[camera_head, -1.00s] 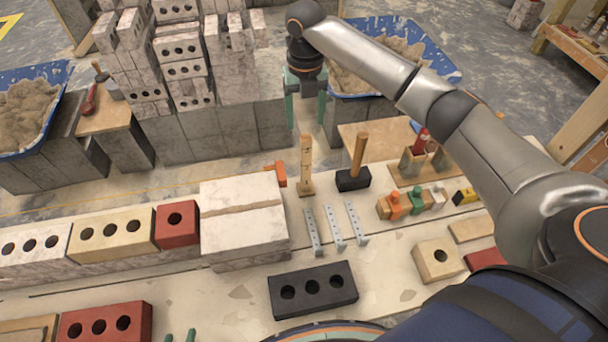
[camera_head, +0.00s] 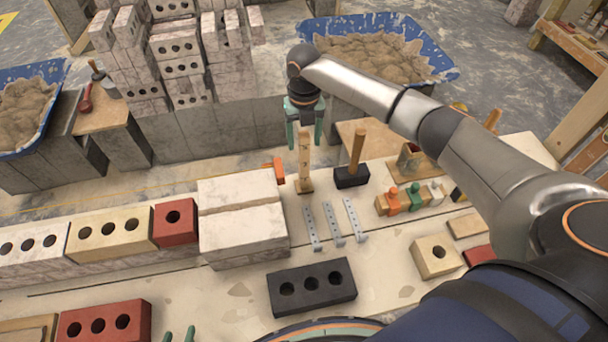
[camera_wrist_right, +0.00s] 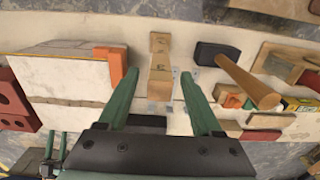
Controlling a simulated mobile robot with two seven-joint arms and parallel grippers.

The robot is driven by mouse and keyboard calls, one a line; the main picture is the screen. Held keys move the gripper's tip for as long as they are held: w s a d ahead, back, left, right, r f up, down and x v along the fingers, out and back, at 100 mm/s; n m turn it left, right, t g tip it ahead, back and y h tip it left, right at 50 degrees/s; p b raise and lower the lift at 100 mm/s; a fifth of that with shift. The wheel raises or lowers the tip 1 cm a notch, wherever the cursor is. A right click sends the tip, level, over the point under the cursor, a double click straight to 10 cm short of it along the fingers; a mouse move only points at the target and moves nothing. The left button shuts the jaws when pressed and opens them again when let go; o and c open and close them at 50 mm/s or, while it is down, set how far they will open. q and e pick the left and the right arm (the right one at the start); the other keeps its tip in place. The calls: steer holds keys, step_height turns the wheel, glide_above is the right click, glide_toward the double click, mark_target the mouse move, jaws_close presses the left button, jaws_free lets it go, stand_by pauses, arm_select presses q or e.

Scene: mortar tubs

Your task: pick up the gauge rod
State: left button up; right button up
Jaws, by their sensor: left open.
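The gauge rod (camera_head: 304,168) is a pale wooden upright with dark marks on a small wooden foot, standing on the bench. My right gripper (camera_head: 305,140) is open at the rod's upper end, fingers pointing down. In the right wrist view the rod (camera_wrist_right: 160,78) appears between the spread green fingers of that gripper (camera_wrist_right: 157,82), with a gap on each side. It is not gripped. My left gripper (camera_head: 179,337) shows only its open green fingertips at the bottom edge, away from the rod.
A black-headed mallet (camera_head: 352,177) stands close right of the rod. An orange piece (camera_head: 279,171) and pale blocks (camera_head: 243,240) are at its left. Metal strips (camera_head: 334,224) lie in front, with a dark holed brick (camera_head: 312,288) nearer. A mortar tub (camera_head: 385,50) is behind.

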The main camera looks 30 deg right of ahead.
jaws_close()
stand_by(0.3)
stand_by(0.9)
